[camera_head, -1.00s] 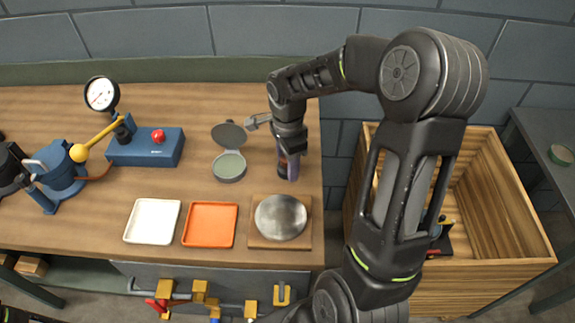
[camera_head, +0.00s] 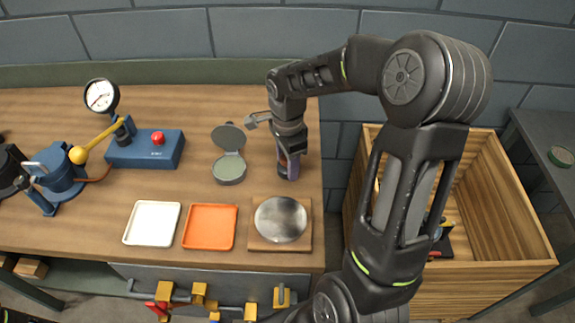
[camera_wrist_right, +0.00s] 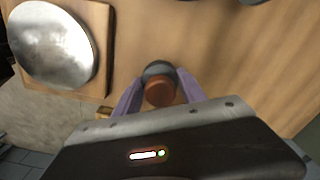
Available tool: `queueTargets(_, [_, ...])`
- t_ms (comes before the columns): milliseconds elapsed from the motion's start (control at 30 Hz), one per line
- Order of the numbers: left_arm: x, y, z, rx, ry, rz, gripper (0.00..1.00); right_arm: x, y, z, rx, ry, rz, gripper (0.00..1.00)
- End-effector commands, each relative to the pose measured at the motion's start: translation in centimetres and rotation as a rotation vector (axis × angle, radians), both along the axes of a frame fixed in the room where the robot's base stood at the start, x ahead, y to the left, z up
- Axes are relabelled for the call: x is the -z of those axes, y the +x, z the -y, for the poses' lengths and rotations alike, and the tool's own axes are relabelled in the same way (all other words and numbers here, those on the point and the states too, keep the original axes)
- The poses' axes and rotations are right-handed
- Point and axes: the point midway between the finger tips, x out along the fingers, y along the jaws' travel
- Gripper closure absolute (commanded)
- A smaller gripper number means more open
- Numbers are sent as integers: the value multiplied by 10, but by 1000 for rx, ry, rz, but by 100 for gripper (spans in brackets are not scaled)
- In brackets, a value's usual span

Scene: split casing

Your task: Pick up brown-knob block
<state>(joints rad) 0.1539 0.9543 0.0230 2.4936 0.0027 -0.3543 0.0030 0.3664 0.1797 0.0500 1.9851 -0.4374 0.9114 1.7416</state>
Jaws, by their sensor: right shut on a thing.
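The brown-knob block shows in the right wrist view as a round brown knob (camera_wrist_right: 159,93) above a grey body (camera_wrist_right: 157,70). My right gripper (camera_wrist_right: 160,88) is shut on it, with one purple finger on each side. In the head view the right gripper (camera_head: 288,172) points down at the right part of the bench, and its fingers hide most of the block. I cannot tell whether the block touches the bench top. My left gripper is not in view.
Left of the gripper stands an open round hinged case (camera_head: 229,168). A metal disc on a wooden board (camera_head: 258,240) lies in front, beside an orange tray (camera_head: 210,226) and a white tray (camera_head: 152,223). A wooden crate (camera_head: 518,208) stands right of the bench.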

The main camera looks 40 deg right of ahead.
Motion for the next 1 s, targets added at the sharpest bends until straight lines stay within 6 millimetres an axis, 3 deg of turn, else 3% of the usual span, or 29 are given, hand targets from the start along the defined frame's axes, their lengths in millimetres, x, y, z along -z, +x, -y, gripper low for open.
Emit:
queueTargets(300, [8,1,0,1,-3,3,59,-58,1,0,1,-1,7,100])
queueTargets(500, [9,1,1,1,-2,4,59,-86,0,0,0,-1,3,100])
queueTargets(1000, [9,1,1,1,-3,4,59,-91,0,0,0,1,1,100])
